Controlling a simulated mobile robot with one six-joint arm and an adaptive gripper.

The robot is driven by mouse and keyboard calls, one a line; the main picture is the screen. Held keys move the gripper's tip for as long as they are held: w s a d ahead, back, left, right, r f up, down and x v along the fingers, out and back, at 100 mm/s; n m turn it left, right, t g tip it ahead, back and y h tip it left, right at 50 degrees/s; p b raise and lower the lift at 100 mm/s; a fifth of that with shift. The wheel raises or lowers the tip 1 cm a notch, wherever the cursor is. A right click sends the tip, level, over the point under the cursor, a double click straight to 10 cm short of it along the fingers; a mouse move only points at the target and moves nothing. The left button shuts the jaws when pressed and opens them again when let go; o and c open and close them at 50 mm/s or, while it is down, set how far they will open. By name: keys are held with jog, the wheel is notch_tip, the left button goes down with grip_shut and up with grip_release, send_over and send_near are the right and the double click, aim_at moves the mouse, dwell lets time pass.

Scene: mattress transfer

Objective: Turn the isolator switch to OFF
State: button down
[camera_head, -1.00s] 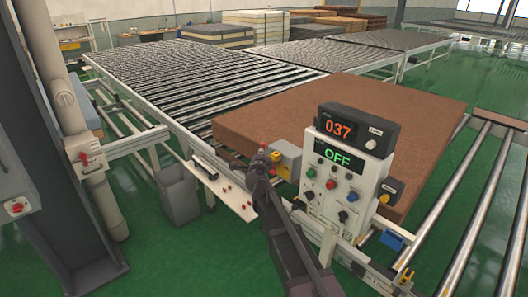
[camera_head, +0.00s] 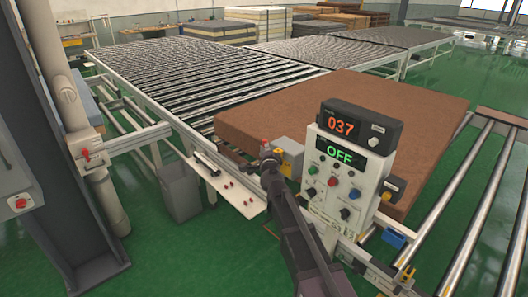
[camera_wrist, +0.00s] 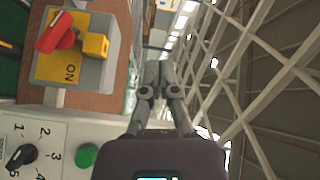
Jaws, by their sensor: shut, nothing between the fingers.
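The isolator switch is a grey box with a yellow face (camera_wrist: 48,68) and a red handle (camera_wrist: 52,33). In the wrist view the handle lies slanted across the upper face, not in line with the ON label. No OFF mark is readable on the face. In the head view the red handle (camera_head: 265,142) shows just above my gripper (camera_head: 268,157), which hides part of the box. My gripper (camera_wrist: 156,72) is shut and empty. In the wrist view its fingertips are to the right of the box, apart from the handle.
A control panel (camera_head: 375,180) with knobs, buttons and displays reading 037 and OFF stands right of the switch. A brown mattress (camera_head: 400,90) lies behind them on a roller conveyor (camera_head: 185,75). A grey bin (camera_head: 180,193) stands at left.

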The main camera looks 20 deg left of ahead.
jog(key=s+d+f+n+g+y+b, duration=0.1)
jog(key=s+d+f+n+g+b, duration=0.1)
jog(key=s+d+f+n+g, duration=0.5)
jog(key=s+d+f+n+g+b, duration=0.1)
jog(key=s+d+f+n+g, duration=0.2)
jog(key=s+d+f+n, duration=0.6)
jog(key=s+d+f+m+g+h, duration=0.1)
jog(key=s+d+f+g+h, duration=0.1)
jog(key=d, duration=0.5)
jog(key=s+d+f+m+g+h+b, duration=0.1)
jog(key=s+d+f+m+g+h, duration=0.1)
jog(key=s+d, duration=0.3)
jog(key=s+d+f+m+g+h, duration=0.1)
jog(key=s+d+f+g+h, duration=0.1)
jog(key=d, duration=0.9)
jog(key=shift+s+f+g+h+b, duration=0.35)
jog(key=shift+s+f, duration=0.2)
jog(key=shift+s, duration=0.55)
jog(key=c, duration=0.6)
grip_release()
jog(key=shift+a, duration=0.1)
